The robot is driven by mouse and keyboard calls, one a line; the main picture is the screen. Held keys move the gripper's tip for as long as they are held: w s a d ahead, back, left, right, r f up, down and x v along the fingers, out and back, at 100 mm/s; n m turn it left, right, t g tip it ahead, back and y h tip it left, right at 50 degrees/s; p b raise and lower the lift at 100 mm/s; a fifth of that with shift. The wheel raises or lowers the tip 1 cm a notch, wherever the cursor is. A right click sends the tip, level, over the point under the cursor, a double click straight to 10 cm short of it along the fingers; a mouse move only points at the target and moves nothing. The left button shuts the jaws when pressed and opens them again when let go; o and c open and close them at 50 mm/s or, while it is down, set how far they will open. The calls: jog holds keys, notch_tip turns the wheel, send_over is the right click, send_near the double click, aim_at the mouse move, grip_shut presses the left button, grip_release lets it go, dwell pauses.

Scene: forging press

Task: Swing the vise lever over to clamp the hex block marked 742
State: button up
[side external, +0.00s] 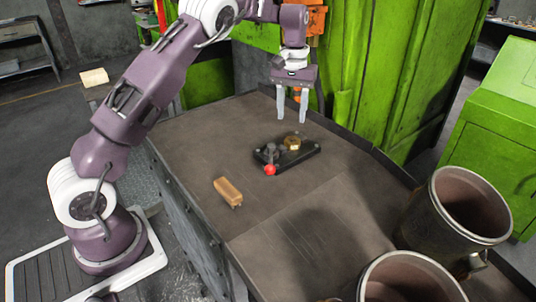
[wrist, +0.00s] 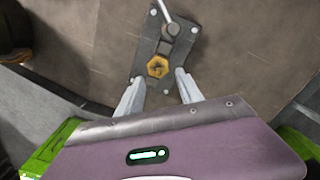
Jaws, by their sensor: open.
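The vise is a dark flat plate (side external: 303,156) on the table, with a clamp post and a lever that ends in a red ball knob (side external: 270,170). The brass hex block (side external: 292,142) sits on the plate's far right part; its marking cannot be read. In the wrist view the hex block (wrist: 157,66) lies just beyond the fingertips, and the metal lever (wrist: 164,12) runs off the top edge, its knob out of frame. My gripper (side external: 291,119) is open and empty above the far side of the plate, with its two pale fingers pointing down, apart from the block and lever.
A tan wooden-handled brush or block (side external: 228,192) lies on the table left of the vise. Two large metal drums (side external: 420,225) stand at the near right. A green press (side external: 385,80) rises behind the table. The table's near middle (side external: 310,230) is clear.

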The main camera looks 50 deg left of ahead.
aim_at(271, 159)
jog(key=s+a+r+n, duration=0.1)
jog(key=s+n, duration=0.2)
jog(key=s+r+n+h, duration=0.1)
jog(key=s+n, duration=0.2)
jog(key=s+a+r+n, duration=0.1)
jog(key=s+r+n, duration=0.1)
jog(key=s+n, duration=0.1)
jog(key=shift+s+a+n+t+h, duration=0.3)
jog(key=shift+s+a+n+t, duration=0.1)
jog(key=shift+s, duration=0.15)
grip_shut()
jog(key=s+d+n+t+h, duration=0.1)
jog(key=s+n, duration=0.7)
jog(key=s, duration=0.1)
jog(key=shift+d+r, duration=0.3)
jog(key=shift+r, duration=0.1)
jog(key=shift+w, duration=0.1)
jog(key=x, duration=0.9)
jog(key=shift+d+f, duration=0.15)
jog(key=shift+d, duration=0.05)
jog(key=w+d, duration=0.1)
jog(key=w+d+f, duration=0.1)
jog(key=shift+d+f, duration=0.1)
jog(key=shift+d, duration=0.25)
jog(key=shift+w+d+f, duration=0.1)
jog(key=shift+w+d, duration=0.1)
jog(key=shift+d, duration=0.15)
